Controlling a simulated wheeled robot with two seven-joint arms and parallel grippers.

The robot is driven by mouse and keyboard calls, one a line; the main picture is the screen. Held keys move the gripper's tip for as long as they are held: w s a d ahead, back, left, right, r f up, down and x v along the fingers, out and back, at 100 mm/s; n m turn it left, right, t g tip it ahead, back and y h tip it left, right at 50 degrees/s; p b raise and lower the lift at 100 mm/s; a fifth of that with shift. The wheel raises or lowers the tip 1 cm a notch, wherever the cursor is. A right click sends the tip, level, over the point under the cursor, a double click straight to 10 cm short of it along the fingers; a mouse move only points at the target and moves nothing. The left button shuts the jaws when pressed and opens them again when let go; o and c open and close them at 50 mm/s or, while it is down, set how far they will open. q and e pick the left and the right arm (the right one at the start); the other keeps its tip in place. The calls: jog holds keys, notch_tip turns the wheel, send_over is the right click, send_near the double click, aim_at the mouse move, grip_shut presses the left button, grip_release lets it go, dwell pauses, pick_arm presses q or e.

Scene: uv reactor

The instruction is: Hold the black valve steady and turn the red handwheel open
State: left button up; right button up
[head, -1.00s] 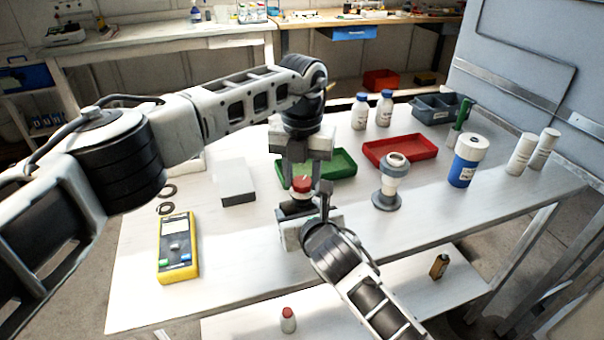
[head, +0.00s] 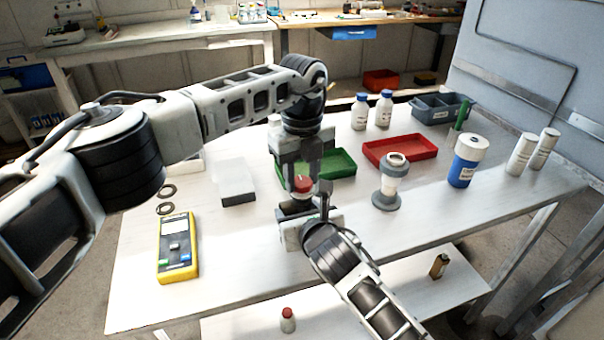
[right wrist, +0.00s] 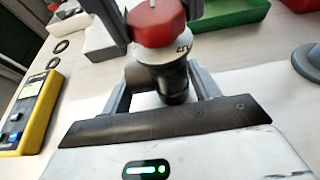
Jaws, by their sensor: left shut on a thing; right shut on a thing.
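The red handwheel (head: 302,184) sits on top of the black valve in the middle of the table's near part. In the right wrist view the red handwheel (right wrist: 157,22) has a white line on its top, and the black valve (right wrist: 172,82) stands below it. My left gripper (head: 302,176) reaches down from above, its fingers shut on the red handwheel. My right gripper (right wrist: 163,90) comes from the front, its two fingers shut on the black valve's body. In the head view the valve is mostly hidden by my right gripper.
A green tray (head: 343,163) lies just behind the valve and a red tray (head: 400,146) behind right. A grey-white flanged piece (head: 391,190) stands to the right. A yellow meter (head: 178,250) and a grey block (head: 236,197) lie to the left.

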aim_at(303, 181)
pick_arm(q)
jog(key=shift+s+d, duration=0.1)
jog(key=shift+d, duration=0.05)
dwell(0.4)
jog(key=o, duration=1)
notch_tip(303, 181, up, 12)
pick_arm(e)
jog(key=o, duration=1.2)
jog(key=shift+o, duration=0.2)
jog(key=shift+s, duration=0.1)
